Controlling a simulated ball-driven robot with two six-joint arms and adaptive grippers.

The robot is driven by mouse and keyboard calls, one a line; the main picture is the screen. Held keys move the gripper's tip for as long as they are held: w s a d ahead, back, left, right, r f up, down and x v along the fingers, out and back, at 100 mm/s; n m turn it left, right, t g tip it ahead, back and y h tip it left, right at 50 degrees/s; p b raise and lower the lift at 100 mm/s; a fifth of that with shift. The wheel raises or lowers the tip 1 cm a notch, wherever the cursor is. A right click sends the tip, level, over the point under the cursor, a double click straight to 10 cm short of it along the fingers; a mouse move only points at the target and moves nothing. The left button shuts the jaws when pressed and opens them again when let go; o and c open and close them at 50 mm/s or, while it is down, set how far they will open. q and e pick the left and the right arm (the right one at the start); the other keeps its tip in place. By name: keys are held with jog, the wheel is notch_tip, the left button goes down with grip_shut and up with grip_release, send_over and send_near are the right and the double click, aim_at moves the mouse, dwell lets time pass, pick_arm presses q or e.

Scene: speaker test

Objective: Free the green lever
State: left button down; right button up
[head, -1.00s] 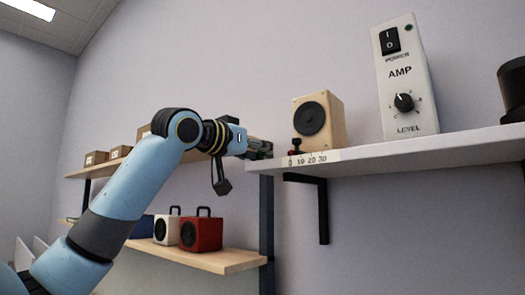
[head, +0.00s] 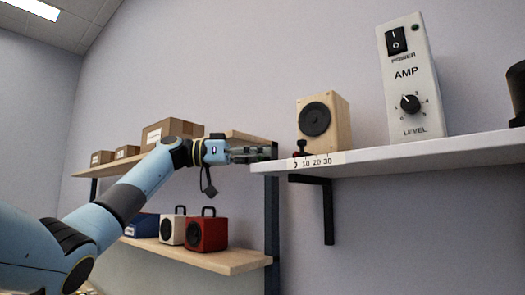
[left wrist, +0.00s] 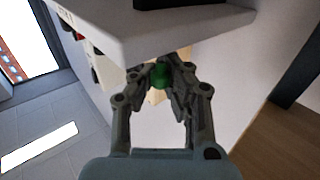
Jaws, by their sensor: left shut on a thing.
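The green lever (left wrist: 160,75) shows in the left wrist view as a small green piece between my fingertips, close to the edge of the white shelf. My left gripper (head: 268,152) is at the left end of the white shelf in the head view, and also shows in the left wrist view (left wrist: 161,78). It is shut on the green lever. The fingers hide most of the lever, and its mounting cannot be made out. My right gripper is not in view.
The white shelf (head: 420,153) carries a wooden speaker (head: 323,120), a white amp (head: 410,80), a small red-and-black piece (head: 300,148) and a number scale (head: 318,161). A lower wooden shelf (head: 225,262) holds a red speaker (head: 207,234) and a white speaker (head: 172,229).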

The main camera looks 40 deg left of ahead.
pick_arm(q)
jog(key=shift+w+a+m+g+h+p, duration=0.1)
jog(key=shift+w+m+g+h+p, duration=0.15)
jog(key=shift+m+g+h+p, duration=0.55)
jog(key=shift+w+a+m+g+h+p, duration=0.2)
jog(key=shift+m+g+p, duration=0.35)
jog(key=shift+g, duration=0.6)
jog(key=shift+w+a+m+g+h+p, duration=0.1)
jog(key=shift+w+m+g+h+p, duration=0.15)
jog(key=shift+m+g+h+p, duration=0.45)
jog(key=shift+f+g, duration=0.15)
jog(key=shift+g, duration=0.3)
jog(key=c, duration=1.2)
grip_release()
jog(key=shift+a, duration=0.1)
jog(key=shift+c, duration=0.2)
